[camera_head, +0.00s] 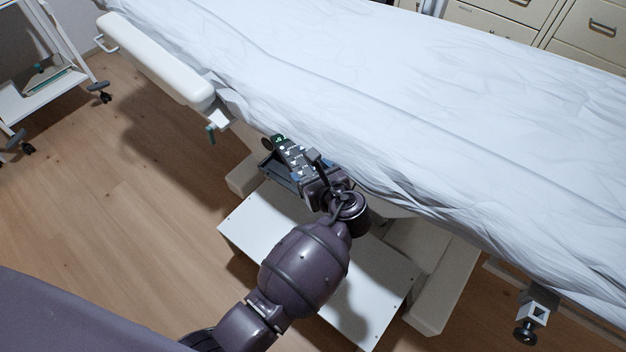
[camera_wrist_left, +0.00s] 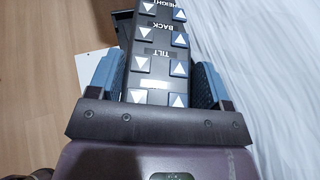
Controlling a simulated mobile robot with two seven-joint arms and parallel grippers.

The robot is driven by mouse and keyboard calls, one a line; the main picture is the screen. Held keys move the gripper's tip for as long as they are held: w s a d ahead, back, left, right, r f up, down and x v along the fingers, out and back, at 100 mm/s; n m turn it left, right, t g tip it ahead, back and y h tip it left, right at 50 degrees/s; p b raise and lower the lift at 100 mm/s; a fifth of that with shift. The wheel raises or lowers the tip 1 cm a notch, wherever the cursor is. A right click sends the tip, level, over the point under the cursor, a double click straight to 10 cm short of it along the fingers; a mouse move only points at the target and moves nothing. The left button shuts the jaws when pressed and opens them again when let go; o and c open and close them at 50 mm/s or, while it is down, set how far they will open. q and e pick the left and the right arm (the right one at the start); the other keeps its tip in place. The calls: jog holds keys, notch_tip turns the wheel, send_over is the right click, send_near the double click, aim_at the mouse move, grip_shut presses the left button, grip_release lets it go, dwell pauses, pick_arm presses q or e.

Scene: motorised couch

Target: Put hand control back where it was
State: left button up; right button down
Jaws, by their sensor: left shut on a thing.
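The hand control (camera_head: 293,156) is a dark handset with rows of white arrow buttons. In the left wrist view the hand control (camera_wrist_left: 153,48) shows the labels HEIGHT, BACK and TILT. My left gripper (camera_head: 310,172) is shut on it, with a blue-padded finger on each side in the left wrist view (camera_wrist_left: 150,85). The handset is held beside the sheet-covered couch (camera_head: 350,80), at its near edge. A dark bracket or tray-like part shows just below and left of the handset; I cannot tell whether they touch. My right gripper is not in view.
A white padded armrest (camera_head: 155,58) sticks out at the couch's upper left. A white base plate (camera_head: 270,232) lies below the handset. A clamp (camera_head: 535,305) hangs at the lower right. A wheeled trolley (camera_head: 40,90) stands at the left. Wooden floor (camera_head: 110,190) is open at left.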

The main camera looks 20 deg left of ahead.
pick_arm(q)
notch_tip(320, 180, down, 4)
jog(key=shift+r+b, duration=0.25)
jog(key=shift+b, duration=0.2)
jog(key=shift+r, duration=0.2)
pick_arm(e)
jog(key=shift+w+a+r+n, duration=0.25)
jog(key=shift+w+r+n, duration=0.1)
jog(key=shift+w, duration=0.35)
pick_arm(q)
jog(key=shift+f, duration=0.45)
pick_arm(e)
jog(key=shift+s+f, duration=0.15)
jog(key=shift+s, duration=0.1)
pick_arm(q)
jog(key=o, duration=1)
